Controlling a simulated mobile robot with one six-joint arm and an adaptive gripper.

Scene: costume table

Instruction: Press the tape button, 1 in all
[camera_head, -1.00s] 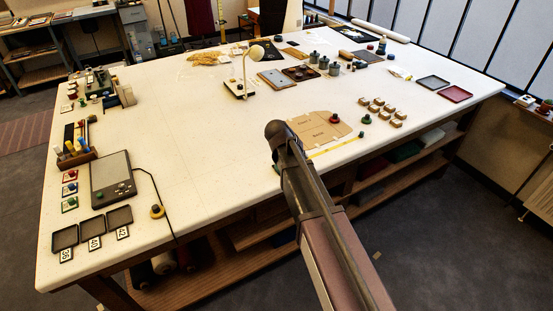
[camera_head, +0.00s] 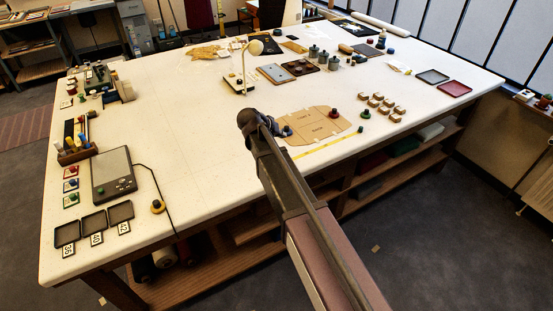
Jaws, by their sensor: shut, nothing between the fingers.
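My gripper (camera_head: 287,131) shows as a small dark shape just beyond the end of my arm, over the table near the left edge of a tan cardboard pattern (camera_head: 312,119). It is shut and empty; my arm link hides part of it. I cannot tell for sure which button is the tape button. A yellow tape strip (camera_head: 332,146) lies along the front edge of the table. A red knob-like piece (camera_head: 333,113) stands on the pattern and a green one (camera_head: 365,114) just right of it, both apart from my gripper.
The white table (camera_head: 200,130) is clear on its left middle. A lamp (camera_head: 254,48) stands behind my arm. Small tan blocks (camera_head: 386,106) sit to the right. A dark tablet-like device (camera_head: 113,174) with a cord lies at left, near several small trays (camera_head: 94,221).

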